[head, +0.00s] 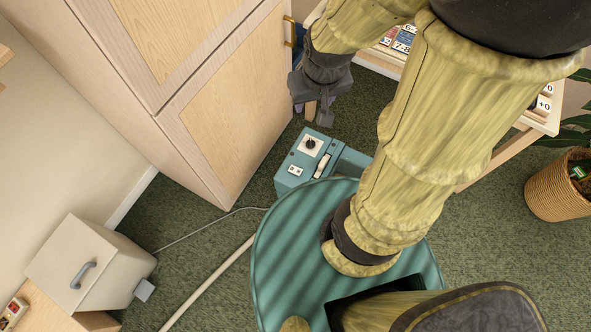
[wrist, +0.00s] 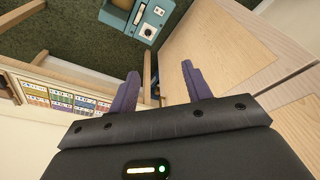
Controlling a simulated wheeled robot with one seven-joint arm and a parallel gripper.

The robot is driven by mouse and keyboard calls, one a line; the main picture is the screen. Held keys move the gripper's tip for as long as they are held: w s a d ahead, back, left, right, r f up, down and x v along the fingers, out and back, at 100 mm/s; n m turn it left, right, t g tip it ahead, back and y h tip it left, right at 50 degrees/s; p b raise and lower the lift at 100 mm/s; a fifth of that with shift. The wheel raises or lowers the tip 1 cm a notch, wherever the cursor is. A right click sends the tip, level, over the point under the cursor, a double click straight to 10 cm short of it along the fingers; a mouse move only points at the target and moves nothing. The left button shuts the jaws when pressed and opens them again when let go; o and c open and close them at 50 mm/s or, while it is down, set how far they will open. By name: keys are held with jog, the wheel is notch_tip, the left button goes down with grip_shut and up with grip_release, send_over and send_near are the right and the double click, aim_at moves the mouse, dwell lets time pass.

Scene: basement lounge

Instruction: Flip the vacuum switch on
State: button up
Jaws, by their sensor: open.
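The teal vacuum (head: 292,181) stands on the floor in the middle of the head view. Its sloped top panel carries a black round knob (head: 310,143) on a white plate, a slotted black-and-white part (head: 322,165) and a small white switch plate (head: 295,170). I cannot tell the switch's position. My gripper (head: 311,112) is open and empty, just beyond the vacuum and apart from it. In the wrist view my gripper (wrist: 158,84) shows two spread purple fingers, with the vacuum (wrist: 147,20) at the top edge.
A tall wooden cabinet (head: 235,100) stands close to the left of the vacuum. A shelf with numbered cards (wrist: 62,97) and a wicker plant basket (head: 556,190) are at the right in the head view. A pale hose (head: 205,285) and thin cord (head: 205,230) cross the carpet near a grey-handled box (head: 75,255).

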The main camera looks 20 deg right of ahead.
jog(key=shift+w+f, duration=0.1)
jog(key=shift+f, duration=0.25)
jog(key=c, duration=0.4)
jog(key=f+b, duration=0.1)
jog(key=w+f+n+b, duration=0.1)
jog(key=shift+f+n+b, duration=0.3)
jog(key=shift+f+b, duration=0.05)
grip_shut()
jog(key=w+f+n+g+b, duration=0.1)
jog(key=w+f+n+b, duration=0.3)
jog(key=f, duration=1.2)
jog(key=w+f+n+g+b, duration=0.1)
jog(key=w+f+n+b, duration=0.4)
jog(key=f+n+b, duration=0.8)
jog(key=w+f+n+g+h+b, duration=0.1)
jog(key=w+f+n+b, duration=0.4)
jog(key=f+b, duration=1.1)
notch_tip(320, 180, down, 5)
jog(key=n, duration=0.3)
jog(key=shift+n+g+b, duration=0.3)
jog(key=shift+n+b, duration=0.1)
